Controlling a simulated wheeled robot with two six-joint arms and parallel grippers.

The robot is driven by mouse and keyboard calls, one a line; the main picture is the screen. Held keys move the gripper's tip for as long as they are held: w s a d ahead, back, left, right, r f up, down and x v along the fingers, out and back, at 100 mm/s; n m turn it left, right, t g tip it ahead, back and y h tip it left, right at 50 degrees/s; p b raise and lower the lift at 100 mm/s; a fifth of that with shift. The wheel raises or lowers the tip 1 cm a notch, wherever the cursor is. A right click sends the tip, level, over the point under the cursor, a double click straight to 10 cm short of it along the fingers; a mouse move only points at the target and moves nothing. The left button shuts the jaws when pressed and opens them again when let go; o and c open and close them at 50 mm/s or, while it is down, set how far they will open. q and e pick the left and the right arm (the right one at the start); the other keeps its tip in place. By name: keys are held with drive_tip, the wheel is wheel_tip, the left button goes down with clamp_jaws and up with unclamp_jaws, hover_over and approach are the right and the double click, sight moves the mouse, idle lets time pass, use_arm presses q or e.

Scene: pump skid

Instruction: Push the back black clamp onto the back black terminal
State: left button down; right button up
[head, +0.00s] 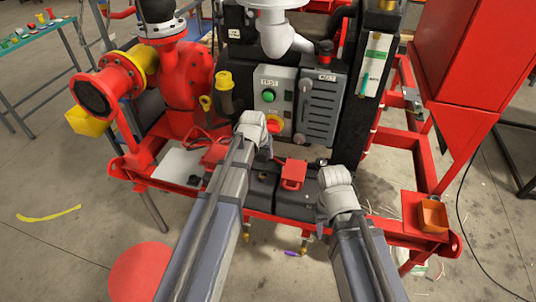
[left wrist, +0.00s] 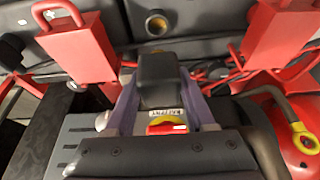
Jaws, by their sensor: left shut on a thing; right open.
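In the left wrist view my left gripper (left wrist: 157,100) is shut on a black block, which looks like the black clamp (left wrist: 158,78). A brass-coloured round post (left wrist: 157,23), possibly a terminal, shows just beyond it on a black battery top. The clamp looks apart from this post.
A red block with a loop (left wrist: 75,48) and another one (left wrist: 280,35) flank the clamp. A grey control box (head: 275,95) with a red-yellow rotary switch (head: 273,124) stands close behind my left gripper.

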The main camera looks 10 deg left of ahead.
use_arm(q)
drive_tip(key=shift+s, duration=0.1)
drive_tip(key=b, duration=0.5)
hover_over(264, 172)
drive_tip(key=s, duration=0.1)
wheel_tip(264, 172, down, 5)
drive_tip(key=shift+s+f, duration=0.1)
drive_tip(key=shift+f, duration=0.05)
drive_tip(key=shift+f+b, duration=1.75)
drive_tip(key=shift+b, duration=0.25)
idle(0.6)
drive_tip(key=shift+c, duration=0.9)
unclamp_jaws()
drive_tip(key=p+v, duration=0.7)
drive_tip(key=v, duration=0.1)
